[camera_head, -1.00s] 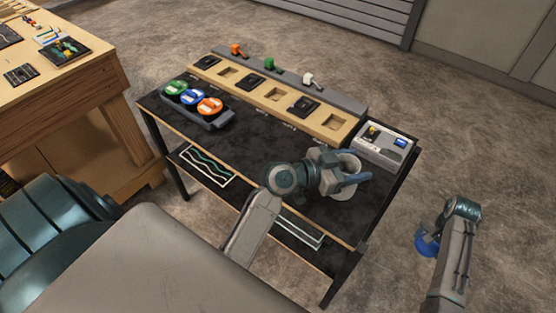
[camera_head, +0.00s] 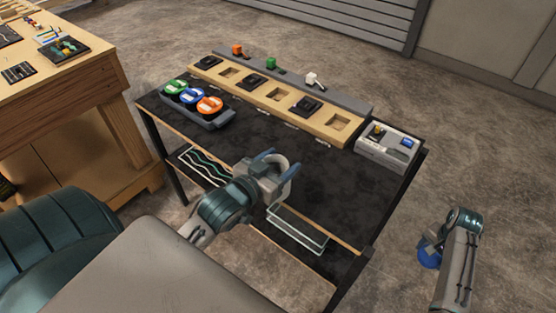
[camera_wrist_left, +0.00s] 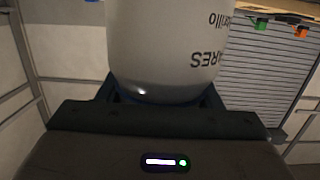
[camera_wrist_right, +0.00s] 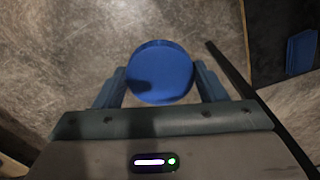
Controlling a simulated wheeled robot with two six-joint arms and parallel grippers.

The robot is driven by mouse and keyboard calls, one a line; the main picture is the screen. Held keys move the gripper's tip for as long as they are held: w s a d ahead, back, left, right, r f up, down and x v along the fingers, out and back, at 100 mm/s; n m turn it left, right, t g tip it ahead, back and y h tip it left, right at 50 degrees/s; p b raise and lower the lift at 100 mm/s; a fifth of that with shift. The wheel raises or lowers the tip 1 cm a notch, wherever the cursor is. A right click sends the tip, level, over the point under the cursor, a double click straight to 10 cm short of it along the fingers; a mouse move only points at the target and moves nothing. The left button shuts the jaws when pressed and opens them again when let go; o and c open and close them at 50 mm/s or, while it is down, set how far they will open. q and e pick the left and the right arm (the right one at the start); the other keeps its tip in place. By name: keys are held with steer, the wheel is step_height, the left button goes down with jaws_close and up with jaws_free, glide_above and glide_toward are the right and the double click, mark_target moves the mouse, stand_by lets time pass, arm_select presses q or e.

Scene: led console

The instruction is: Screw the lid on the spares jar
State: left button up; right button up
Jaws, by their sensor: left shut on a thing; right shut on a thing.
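The pale spares jar (camera_wrist_left: 168,45) fills the top of the left wrist view, its dark lettering upside down there. My left gripper (camera_head: 270,174) is shut around the jar, which also shows in the head view (camera_head: 272,163) over the front part of the black table. The jar's mouth is hard to make out. My right gripper (camera_wrist_right: 162,84) is shut on a round blue lid (camera_wrist_right: 161,70), its flat face toward the camera. In the head view the lid (camera_head: 429,259) is over the floor right of the table, well apart from the jar.
The black table (camera_head: 345,190) has a clear middle. A tray (camera_head: 213,123) with green, blue and orange discs stands at its left. A wooden socket block (camera_head: 259,97) and grey rail (camera_head: 345,95) line the back. A grey box (camera_head: 386,152) stands at the right corner.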

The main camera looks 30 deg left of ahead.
arm_select(q)
steer(key=shift+r, duration=0.1)
steer(key=shift+w+a, duration=0.15)
steer(key=shift+w, duration=0.1)
arm_select(e)
steer(key=shift+r, duration=0.1)
step_height(320, 180, up, 2)
steer(key=p, duration=0.2)
steer(key=shift+r+p, duration=0.25)
steer(key=shift+p, duration=0.15)
arm_select(q)
steer(key=w+a+f, duration=0.1)
steer(key=w+a, duration=0.6)
steer(key=w, duration=0.5)
steer(key=shift+w+a+f, duration=0.2)
steer(key=shift+w+f, duration=0.05)
arm_select(e)
steer(key=shift+r, duration=0.1)
arm_select(q)
steer(key=shift+w+a+f+p, duration=0.1)
steer(key=shift+w+f+p, duration=0.1)
steer(key=shift+f, duration=0.7)
steer(key=shift+w+a+f+p, duration=0.1)
steer(key=shift+w+f+p, duration=0.05)
steer(key=shift+f, duration=0.7)
arm_select(e)
steer(key=shift+r, duration=0.2)
arm_select(q)
steer(key=shift+f, duration=0.1)
